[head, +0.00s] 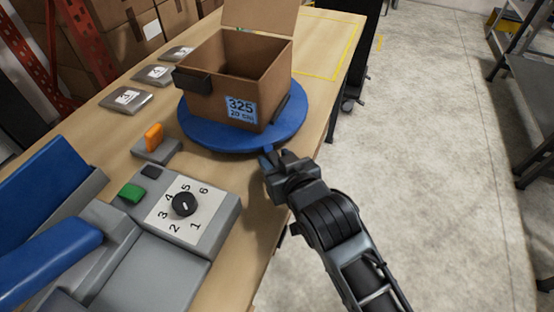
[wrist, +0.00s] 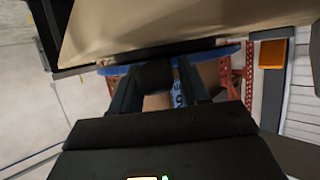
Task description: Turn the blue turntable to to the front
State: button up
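The blue turntable (head: 205,138) lies on the wooden bench and carries an open cardboard box (head: 205,105) with a blue "325" label facing the front right. A small blue tab (head: 267,150) sticks out at the turntable's near right rim. My gripper (head: 271,163) is at that tab; I cannot tell if it touches. In the wrist view the turntable's blue rim (wrist: 225,53) crosses beyond the fingers. My gripper (wrist: 158,88) has its fingers spread there, with a dark block between them and a gap on its right side. The tab's end is partly hidden by my gripper.
A grey control box with a numbered dial (head: 184,204) and a green button (head: 131,193) stands at the near left. An orange switch (head: 154,136) is beside the turntable. Several grey labelled plates (head: 126,98) lie behind. The floor (head: 440,130) at right is clear.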

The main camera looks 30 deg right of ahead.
grip_shut()
jog(key=shift+d, duration=0.15)
dwell(0.4)
